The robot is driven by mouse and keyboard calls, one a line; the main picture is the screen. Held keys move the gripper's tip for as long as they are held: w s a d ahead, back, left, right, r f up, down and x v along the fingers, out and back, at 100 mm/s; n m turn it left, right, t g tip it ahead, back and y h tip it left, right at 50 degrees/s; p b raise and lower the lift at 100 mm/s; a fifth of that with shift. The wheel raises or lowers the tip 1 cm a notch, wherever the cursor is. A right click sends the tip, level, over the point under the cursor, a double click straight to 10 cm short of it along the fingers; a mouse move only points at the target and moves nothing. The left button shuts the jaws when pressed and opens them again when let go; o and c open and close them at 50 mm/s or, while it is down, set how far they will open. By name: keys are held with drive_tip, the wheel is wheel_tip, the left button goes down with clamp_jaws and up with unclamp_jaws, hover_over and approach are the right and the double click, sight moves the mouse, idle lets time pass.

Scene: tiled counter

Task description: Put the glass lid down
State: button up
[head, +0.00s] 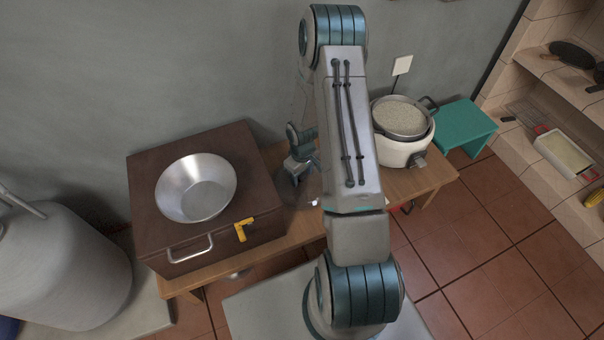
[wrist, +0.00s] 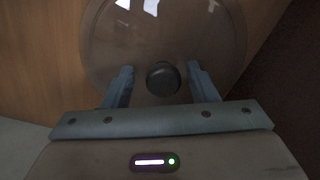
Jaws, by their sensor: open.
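The glass lid (wrist: 220,40) is clear and round with a dark round knob (wrist: 163,79). In the wrist view it lies over a wooden surface, which shows through the glass. My gripper (wrist: 160,75) is open, with one finger on each side of the knob and gaps between the fingers and the knob. In the head view my gripper (head: 297,172) is low over the wooden table, between the brown box and the white cooker. My arm hides much of that area, and I cannot make out the lid clearly there.
A brown box (head: 150,235) bears a metal bowl (head: 196,187) on the left of the wooden table (head: 425,180). A white cooker (head: 395,152) with a pan of grain (head: 400,117) stands right of my arm. A teal stool (head: 465,125) is beyond the table's right end.

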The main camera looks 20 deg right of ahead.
drive_tip(key=s+a+r+m+p, duration=0.1)
drive_tip(key=s+a+r+p, duration=0.1)
drive_tip(key=r, duration=0.8)
drive_tip(key=s+a+r+h+p, duration=0.1)
drive_tip(key=s+r, duration=0.2)
drive_tip(key=r, duration=0.8)
drive_tip(key=s+a+r+m+p, duration=0.1)
drive_tip(key=s+a+r+p, duration=0.1)
drive_tip(key=r, duration=0.8)
drive_tip(key=s+a+r+m+t+y, duration=0.1)
drive_tip(key=s+a+r+m, duration=0.1)
drive_tip(key=s+a+r, duration=0.3)
drive_tip(key=s+r, duration=0.3)
drive_tip(key=s, duration=0.4)
drive_tip(key=shift+s+a+r, duration=0.15)
drive_tip(key=shift+s+r, duration=0.2)
drive_tip(key=shift+r, duration=0.05)
wheel_tip(320, 180, up, 31)
drive_tip(key=t+p, duration=0.1)
drive_tip(key=p, duration=2.6)
drive_tip(key=shift+f+m+t+p, duration=0.2)
drive_tip(key=shift+m+t+p, duration=0.1)
drive_tip(key=shift+t, duration=0.1)
